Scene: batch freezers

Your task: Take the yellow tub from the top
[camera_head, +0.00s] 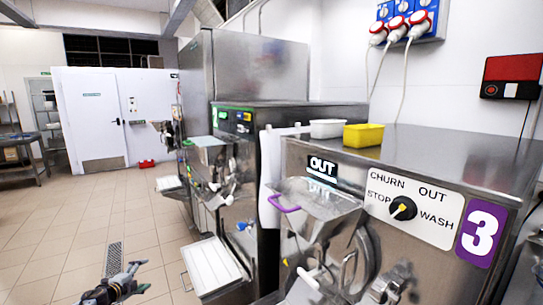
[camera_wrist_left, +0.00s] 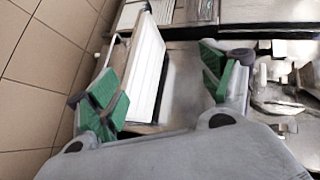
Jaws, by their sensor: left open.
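The yellow tub (camera_head: 363,135) sits upright on the flat steel top of the batch freezer marked 3 (camera_head: 435,165), near its back left. My left gripper (camera_head: 138,277) is low at the bottom left of the head view, over the tiled floor, far below and to the left of the tub. It is open and empty. In the left wrist view its green-padded fingers (camera_wrist_left: 165,88) are spread apart, with a white step-like panel seen between them. The tub does not show in the left wrist view. My right gripper is not in view.
A white tub (camera_head: 327,128) stands just left of the yellow tub. A steel hopper with a purple handle (camera_head: 285,204) juts from the freezer's front. Another freezer (camera_head: 240,120) stands to the left, with a white shelf (camera_head: 212,264) low in front.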

